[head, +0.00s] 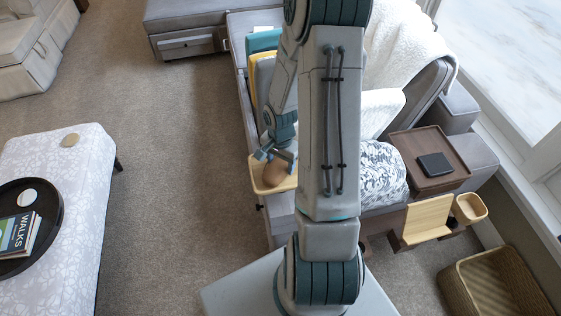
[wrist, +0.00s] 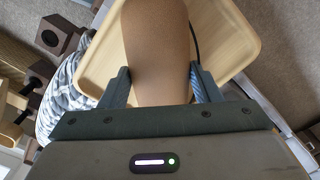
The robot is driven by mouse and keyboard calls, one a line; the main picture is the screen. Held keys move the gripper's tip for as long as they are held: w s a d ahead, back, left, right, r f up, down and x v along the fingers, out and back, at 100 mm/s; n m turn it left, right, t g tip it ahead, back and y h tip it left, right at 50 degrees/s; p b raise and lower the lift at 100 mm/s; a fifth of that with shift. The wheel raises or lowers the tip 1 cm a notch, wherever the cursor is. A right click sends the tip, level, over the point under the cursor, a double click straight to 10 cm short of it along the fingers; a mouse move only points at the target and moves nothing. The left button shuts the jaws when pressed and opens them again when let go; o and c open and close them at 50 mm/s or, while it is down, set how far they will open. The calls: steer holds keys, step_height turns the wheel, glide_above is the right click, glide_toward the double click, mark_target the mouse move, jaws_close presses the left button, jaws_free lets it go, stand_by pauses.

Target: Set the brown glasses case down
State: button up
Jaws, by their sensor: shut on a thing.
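The brown glasses case (wrist: 157,50) is smooth and rounded, held between the two fingers of my gripper (wrist: 158,85). In the wrist view it lies over a light wooden tray (wrist: 237,38); I cannot tell whether it touches the tray. In the head view my gripper (head: 276,155) is at the left side of the sofa, shut on the case (head: 275,173), above the same tray (head: 262,187). Part of the tray is hidden by the arm in the head view and by the case in the wrist view.
A patterned cushion (head: 379,172) and a dark wooden tray (head: 428,150) with a black object (head: 435,164) are on the sofa. A patterned ottoman (head: 75,215) with a round black tray (head: 50,238) stands at left. Open carpet (head: 165,180) lies between. A wicker basket (head: 490,285) is at lower right.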

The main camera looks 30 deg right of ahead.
mark_target(280, 162)
steer(key=shift+f, duration=0.1)
steer(key=o, duration=1)
step_height(280, 162, up, 12)
steer(key=r, duration=0.1)
steer(key=shift+s+a+r+n+t, duration=0.45)
steer(key=shift+s+a+r+n, duration=1.6)
steer(key=shift+r, duration=0.4)
steer(key=shift+s+a+r+n+t, duration=0.5)
steer(key=shift+s+a+r+n, duration=1.55)
steer(key=shift+r, duration=0.35)
steer(key=shift+s+a+r+n+t, duration=0.45)
steer(key=shift+s+a+r+n, duration=1.55)
steer(key=shift+r, duration=0.45)
